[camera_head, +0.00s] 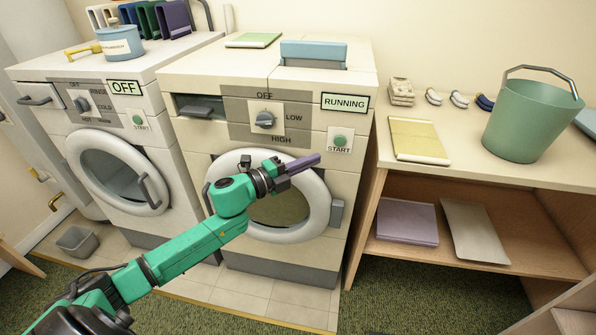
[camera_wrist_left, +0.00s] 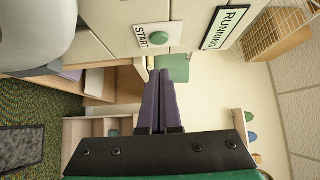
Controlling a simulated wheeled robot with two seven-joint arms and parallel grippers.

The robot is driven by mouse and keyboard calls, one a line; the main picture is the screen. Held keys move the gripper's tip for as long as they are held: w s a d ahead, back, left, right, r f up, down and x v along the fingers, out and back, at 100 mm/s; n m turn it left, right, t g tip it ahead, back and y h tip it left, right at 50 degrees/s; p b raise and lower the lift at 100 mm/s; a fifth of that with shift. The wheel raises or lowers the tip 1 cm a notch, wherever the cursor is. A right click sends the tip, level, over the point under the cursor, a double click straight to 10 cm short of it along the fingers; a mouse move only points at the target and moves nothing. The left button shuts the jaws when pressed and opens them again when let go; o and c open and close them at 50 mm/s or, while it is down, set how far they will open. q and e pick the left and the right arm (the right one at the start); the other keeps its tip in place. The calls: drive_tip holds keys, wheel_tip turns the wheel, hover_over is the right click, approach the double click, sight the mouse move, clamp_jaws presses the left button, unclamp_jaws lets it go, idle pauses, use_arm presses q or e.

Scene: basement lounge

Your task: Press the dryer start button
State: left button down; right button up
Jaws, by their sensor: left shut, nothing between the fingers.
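The dryer (camera_head: 345,185) is the right-hand machine, with a round door below and a display (camera_head: 345,102) reading RUNNING. Its green round start button (camera_head: 340,140) sits on a white plate marked START, under the display. The button also shows in the left wrist view (camera_wrist_left: 158,39), up and left of the fingertips. My left gripper (camera_head: 318,158) has purple fingers and is shut and empty. In the head view its tips are just below and left of the START plate. In the left wrist view the fingers (camera_wrist_left: 163,103) lie together, apart from the button. My right gripper is not in view.
A second machine (camera_head: 110,120) at the left shows OFF and has its own start button. A wooden table (camera_head: 490,170) at the right holds a green bucket (camera_head: 528,122) and a yellow folded item (camera_head: 417,140). A small grey bin (camera_head: 77,241) stands on the floor.

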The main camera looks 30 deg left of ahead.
use_arm(q)
drive_tip(key=v, duration=0.3)
drive_tip(key=shift+s+r, duration=0.15)
drive_tip(key=shift+s, duration=0.3)
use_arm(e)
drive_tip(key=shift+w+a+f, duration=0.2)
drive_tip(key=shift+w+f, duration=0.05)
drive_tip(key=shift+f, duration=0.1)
